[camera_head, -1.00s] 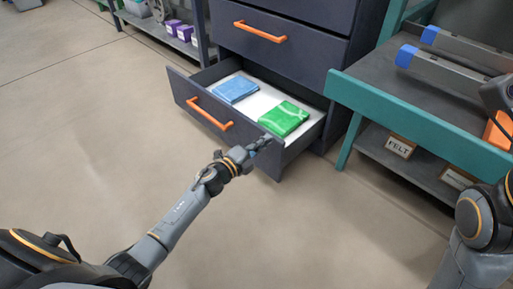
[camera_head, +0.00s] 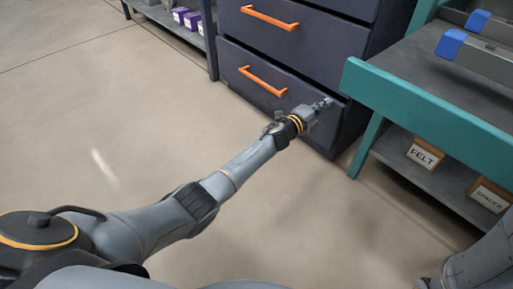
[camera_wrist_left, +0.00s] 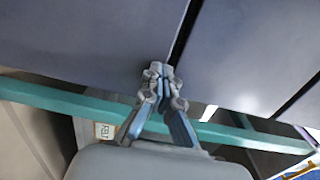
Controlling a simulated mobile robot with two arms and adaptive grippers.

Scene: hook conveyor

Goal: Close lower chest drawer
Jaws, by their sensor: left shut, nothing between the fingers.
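The dark chest's lower drawer (camera_head: 245,68) shows in the head view with its orange handle (camera_head: 262,80). Its front looks flush with the chest, and no inside shows. My left gripper (camera_head: 324,104) is at the right end of this drawer front, to the right of the handle. In the left wrist view my left gripper (camera_wrist_left: 160,72) is shut and empty, its tips at or very near the dark panel (camera_wrist_left: 80,40), beside a narrow dark gap. Whether the tips touch the panel I cannot tell. My right gripper is not in view.
An upper drawer with an orange handle (camera_head: 270,17) is above. A teal workbench (camera_head: 430,105) stands close on the right, with boxes labelled FELT (camera_head: 424,154) and SPACER (camera_head: 490,195) on its lower shelf. Open floor (camera_head: 110,130) lies to the left.

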